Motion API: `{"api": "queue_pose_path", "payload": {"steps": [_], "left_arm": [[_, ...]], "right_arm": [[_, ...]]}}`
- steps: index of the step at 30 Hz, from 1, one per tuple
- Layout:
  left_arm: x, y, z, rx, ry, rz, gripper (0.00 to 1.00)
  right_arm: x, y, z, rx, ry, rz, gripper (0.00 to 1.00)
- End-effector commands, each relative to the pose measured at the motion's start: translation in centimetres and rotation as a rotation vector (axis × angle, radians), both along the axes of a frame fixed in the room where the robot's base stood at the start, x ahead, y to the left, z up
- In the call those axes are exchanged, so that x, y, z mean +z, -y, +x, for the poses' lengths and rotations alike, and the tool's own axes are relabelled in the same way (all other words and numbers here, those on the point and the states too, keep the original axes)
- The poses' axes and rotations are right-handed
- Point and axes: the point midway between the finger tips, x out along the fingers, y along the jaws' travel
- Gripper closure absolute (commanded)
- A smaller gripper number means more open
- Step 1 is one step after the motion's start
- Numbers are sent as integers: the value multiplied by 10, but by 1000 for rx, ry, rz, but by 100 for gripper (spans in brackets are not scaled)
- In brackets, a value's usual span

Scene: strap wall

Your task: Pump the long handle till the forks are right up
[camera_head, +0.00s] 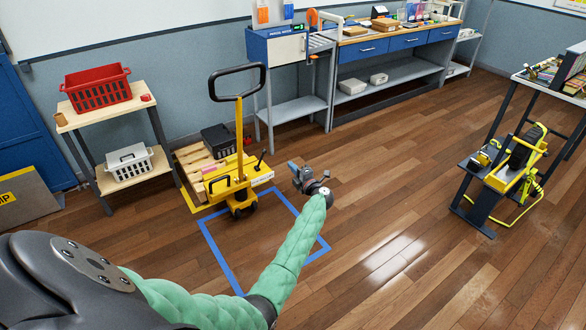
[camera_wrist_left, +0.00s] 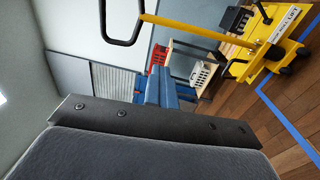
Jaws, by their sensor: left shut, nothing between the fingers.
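The yellow pallet lift (camera_head: 240,180) stands at the edge of a blue floor outline. Its long handle (camera_head: 239,125) stands near upright, topped by a black loop grip (camera_head: 238,97). In the left wrist view the handle (camera_wrist_left: 185,27) and its loop (camera_wrist_left: 124,40) show at the upper left, ahead of my gripper. The forks are not clearly seen; a wooden pallet (camera_head: 190,157) sits behind the lift's body. My left gripper (camera_head: 293,166) is to the right of the lift, apart from the handle; its blue fingers (camera_wrist_left: 158,84) are shut and empty. My right gripper is out of view.
A black crate (camera_head: 218,140) sits on the pallet. A shelf (camera_head: 108,120) with a red basket (camera_head: 97,88) and white basket (camera_head: 129,162) stands at left. A workbench (camera_head: 400,42) lines the back wall.

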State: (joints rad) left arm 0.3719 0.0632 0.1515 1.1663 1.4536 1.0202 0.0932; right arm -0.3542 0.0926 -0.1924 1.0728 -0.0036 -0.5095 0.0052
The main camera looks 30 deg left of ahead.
Motion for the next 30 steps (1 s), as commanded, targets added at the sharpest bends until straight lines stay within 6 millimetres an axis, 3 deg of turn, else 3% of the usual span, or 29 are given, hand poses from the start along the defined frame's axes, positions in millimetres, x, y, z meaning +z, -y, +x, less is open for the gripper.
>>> {"api": "queue_pose_path", "payload": {"steps": [22, 23, 30], "left_arm": [[0, 0, 0, 0, 0, 0, 100], [0, 0, 0, 0, 0, 0, 98], [0, 0, 0, 0, 0, 0, 53]], "right_arm": [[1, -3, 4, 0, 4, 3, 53], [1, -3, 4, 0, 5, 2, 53], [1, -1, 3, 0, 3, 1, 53]]}}
